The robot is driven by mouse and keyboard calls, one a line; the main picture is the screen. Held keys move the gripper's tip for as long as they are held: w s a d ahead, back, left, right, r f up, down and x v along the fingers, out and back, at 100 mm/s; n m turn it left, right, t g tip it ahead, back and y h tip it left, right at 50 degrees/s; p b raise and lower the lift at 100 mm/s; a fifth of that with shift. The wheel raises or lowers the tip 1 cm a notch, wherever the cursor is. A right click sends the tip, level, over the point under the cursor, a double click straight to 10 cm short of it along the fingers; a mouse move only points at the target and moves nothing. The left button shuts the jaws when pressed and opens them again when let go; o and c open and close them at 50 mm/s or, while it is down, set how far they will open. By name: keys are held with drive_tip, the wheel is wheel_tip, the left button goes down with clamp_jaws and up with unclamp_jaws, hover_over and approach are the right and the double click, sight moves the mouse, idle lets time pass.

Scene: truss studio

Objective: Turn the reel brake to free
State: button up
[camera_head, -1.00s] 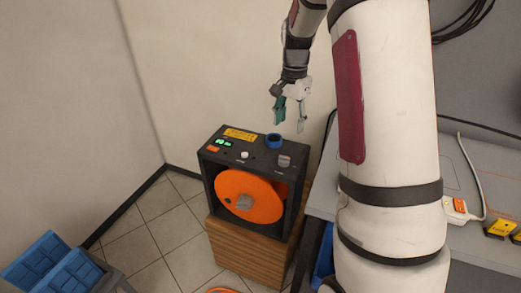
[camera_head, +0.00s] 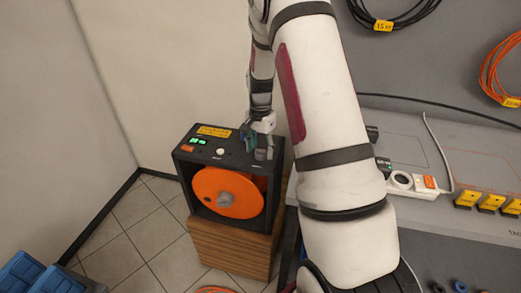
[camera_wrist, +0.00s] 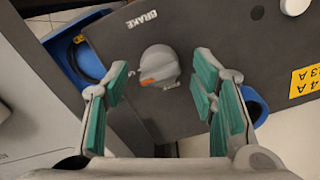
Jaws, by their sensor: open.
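The reel brake is a light grey knob (camera_wrist: 158,64) with an orange pointer mark, beside the printed word BRAKE on a dark panel (camera_wrist: 205,35). In the head view the knob (camera_head: 261,155) is at the right front of the top of the black reel box (camera_head: 185,155). My gripper (camera_wrist: 162,82) is open, its green-padded fingers on either side of the knob in the wrist view, with gaps visible. In the head view my gripper (camera_head: 258,143) is low over the box's right side. Small lettering by the knob is too small to read.
An orange reel (camera_head: 215,185) sits in the box, which stands on a wooden cabinet (camera_head: 230,245). A blue ring (camera_wrist: 256,106) is partly hidden behind my right finger. A white button (camera_wrist: 232,76) is nearby. A grey bench (camera_head: 420,215) with a power strip stands right.

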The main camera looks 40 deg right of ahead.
drive_tip(key=shift+f, duration=0.45)
drive_tip(key=c, duration=1.1)
drive_tip(key=shift+c, duration=0.2)
